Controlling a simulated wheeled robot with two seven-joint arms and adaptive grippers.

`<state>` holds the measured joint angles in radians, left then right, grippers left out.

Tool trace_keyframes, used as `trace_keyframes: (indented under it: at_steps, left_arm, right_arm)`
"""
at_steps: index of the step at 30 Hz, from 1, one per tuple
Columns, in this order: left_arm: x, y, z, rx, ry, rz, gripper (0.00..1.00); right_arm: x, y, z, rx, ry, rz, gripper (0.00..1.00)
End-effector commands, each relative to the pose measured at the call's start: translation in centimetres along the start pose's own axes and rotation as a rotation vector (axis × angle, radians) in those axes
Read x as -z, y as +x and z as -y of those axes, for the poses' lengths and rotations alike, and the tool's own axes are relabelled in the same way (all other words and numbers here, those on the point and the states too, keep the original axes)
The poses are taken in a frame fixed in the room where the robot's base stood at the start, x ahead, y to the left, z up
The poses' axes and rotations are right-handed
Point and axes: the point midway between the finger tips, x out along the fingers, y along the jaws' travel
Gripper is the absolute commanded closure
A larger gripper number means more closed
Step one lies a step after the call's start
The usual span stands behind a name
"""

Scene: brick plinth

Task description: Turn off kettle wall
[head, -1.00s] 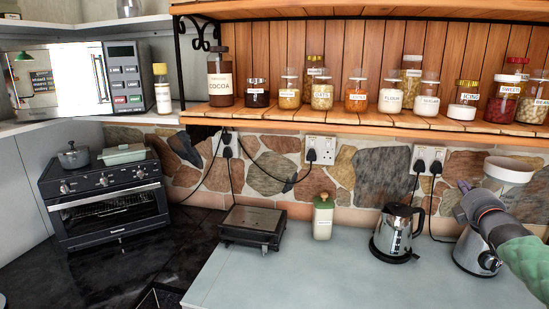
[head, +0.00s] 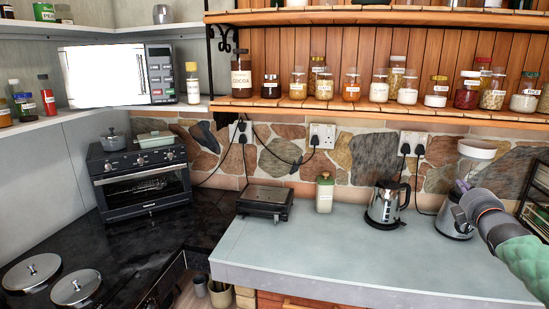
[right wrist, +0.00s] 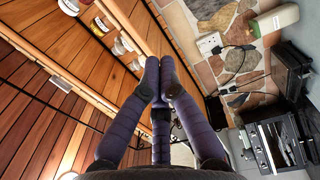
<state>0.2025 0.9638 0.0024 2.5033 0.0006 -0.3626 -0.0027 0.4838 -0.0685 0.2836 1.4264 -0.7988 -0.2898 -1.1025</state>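The kettle (head: 383,206), silver and black, stands upright on the grey counter below the stone wall. A white double wall socket (head: 412,143) is on the stone above it, with two black plugs in it and cords hanging down; its switch positions are too small to tell. My right gripper (head: 463,188) is right of the kettle and lower than this socket, in front of a grey appliance with a white bowl. In the right wrist view its purple fingers (right wrist: 160,76) are closed together with nothing seen between them. My left gripper is not in view.
Another socket (head: 322,135) with a plug is further left; it also shows in the right wrist view (right wrist: 209,44). A wooden shelf (head: 345,107) of jars overhangs the counter. The cream bottle (head: 325,194) and black grill (head: 265,201) stand left. The front counter (head: 330,250) is clear.

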Motion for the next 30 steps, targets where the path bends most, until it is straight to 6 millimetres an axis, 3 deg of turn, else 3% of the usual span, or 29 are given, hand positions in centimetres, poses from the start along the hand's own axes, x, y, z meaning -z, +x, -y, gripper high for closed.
trace_keyframes:
  at_steps: [11, 17, 20, 23, 26, 30]
  left_arm:
    - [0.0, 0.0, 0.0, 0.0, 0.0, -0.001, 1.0]
    - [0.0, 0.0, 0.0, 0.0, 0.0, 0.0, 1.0]
    - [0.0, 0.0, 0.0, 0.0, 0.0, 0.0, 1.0]
    - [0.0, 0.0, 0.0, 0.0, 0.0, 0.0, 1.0]
    - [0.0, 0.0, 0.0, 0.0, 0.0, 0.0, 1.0]
    - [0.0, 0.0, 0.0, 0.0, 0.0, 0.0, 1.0]
  right_arm:
    - [3.5, 1.6, 7.8, 0.118, 0.172, -0.042, 1.0]
    - [6.7, 2.1, 14.5, 0.225, 0.313, -0.063, 1.0]
    - [9.0, 2.0, 18.9, 0.301, 0.41, -0.071, 1.0]
    - [12.1, 1.2, 25.0, 0.411, 0.539, -0.069, 1.0]
    - [15.8, -0.6, 31.7, 0.54, 0.681, -0.051, 1.0]
    - [20.7, -4.6, 40.4, 0.727, 0.869, 0.008, 1.0]
